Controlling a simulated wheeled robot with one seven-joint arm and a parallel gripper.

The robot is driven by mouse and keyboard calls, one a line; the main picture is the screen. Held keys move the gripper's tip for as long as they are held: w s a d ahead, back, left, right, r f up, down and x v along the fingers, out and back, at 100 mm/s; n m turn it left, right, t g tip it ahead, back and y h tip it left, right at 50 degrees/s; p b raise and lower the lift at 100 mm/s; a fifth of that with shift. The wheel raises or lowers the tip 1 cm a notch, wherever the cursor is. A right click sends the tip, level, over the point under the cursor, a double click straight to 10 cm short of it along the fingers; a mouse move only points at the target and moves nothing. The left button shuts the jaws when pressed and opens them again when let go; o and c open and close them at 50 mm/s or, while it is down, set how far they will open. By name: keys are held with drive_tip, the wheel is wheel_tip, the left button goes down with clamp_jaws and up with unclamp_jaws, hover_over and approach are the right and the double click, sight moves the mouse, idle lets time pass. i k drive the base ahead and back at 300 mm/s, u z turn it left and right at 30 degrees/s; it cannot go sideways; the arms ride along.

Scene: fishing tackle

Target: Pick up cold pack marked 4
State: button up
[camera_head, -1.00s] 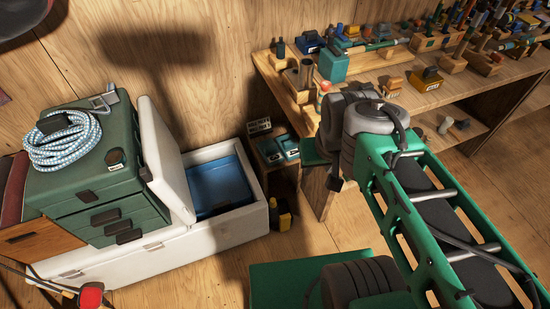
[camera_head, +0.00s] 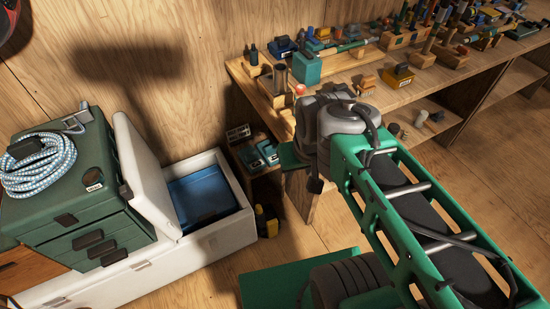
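No label with a 4 is legible, so I cannot tell which thing is cold pack 4. My green arm reaches in from the lower right to a grey joint near the bench. My gripper is not visible.
A green drawer box (camera_head: 80,205) with coiled rope (camera_head: 38,165) rests on the cooler's left part, by its raised white lid (camera_head: 148,180). A small black-and-yellow bottle (camera_head: 266,221) stands right of the cooler. The workbench (camera_head: 345,95) is crowded with tackle. Some floor in front is clear.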

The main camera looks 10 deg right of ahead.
sight(267, 149)
drive_tip(key=u, duration=3.1)
drive_tip(key=k, duration=0.95)
drive_tip(key=z, duration=1)
